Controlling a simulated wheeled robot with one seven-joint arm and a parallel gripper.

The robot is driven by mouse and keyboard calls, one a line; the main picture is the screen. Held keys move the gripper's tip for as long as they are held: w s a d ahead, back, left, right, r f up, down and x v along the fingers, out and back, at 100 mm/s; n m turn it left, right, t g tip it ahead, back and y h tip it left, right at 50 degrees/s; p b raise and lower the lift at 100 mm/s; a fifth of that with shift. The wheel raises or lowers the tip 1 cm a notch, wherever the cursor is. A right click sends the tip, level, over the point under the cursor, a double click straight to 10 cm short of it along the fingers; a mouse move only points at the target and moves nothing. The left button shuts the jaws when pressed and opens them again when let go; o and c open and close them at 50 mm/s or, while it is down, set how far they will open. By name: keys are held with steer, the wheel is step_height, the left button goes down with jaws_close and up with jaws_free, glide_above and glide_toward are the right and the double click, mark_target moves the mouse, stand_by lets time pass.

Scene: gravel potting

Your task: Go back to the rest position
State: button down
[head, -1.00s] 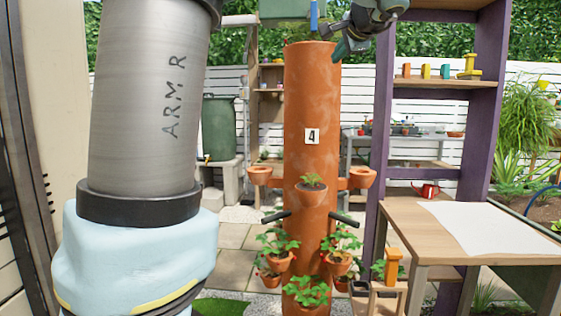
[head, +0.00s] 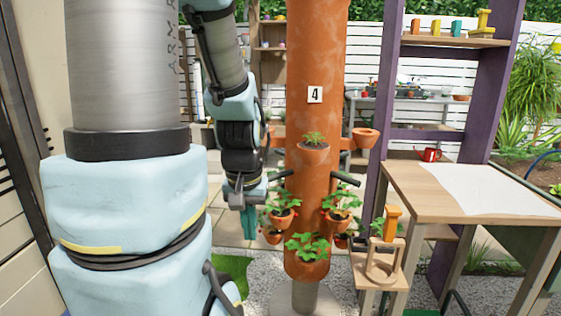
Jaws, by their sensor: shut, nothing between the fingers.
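My gripper (head: 250,222) hangs low, pointing down, just left of the terracotta planting tower (head: 313,200). Its teal fingers look shut and hold nothing. My arm comes down from the top left, and its large grey and pale blue links fill the left of the view. The gripper is in front of the paving, near the tower's lower left plants. I cannot tell whether it touches the leaves.
The tower has several potted plants (head: 305,247) and dark side handles (head: 345,178). A wooden table (head: 420,195) with a white sheet, a small stand (head: 380,265) and a purple shelf unit (head: 480,110) stand at right. Gravel lies in front.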

step_height(320, 180, up, 15)
steer(key=p, duration=1.5)
steer(key=shift+s, duration=0.3)
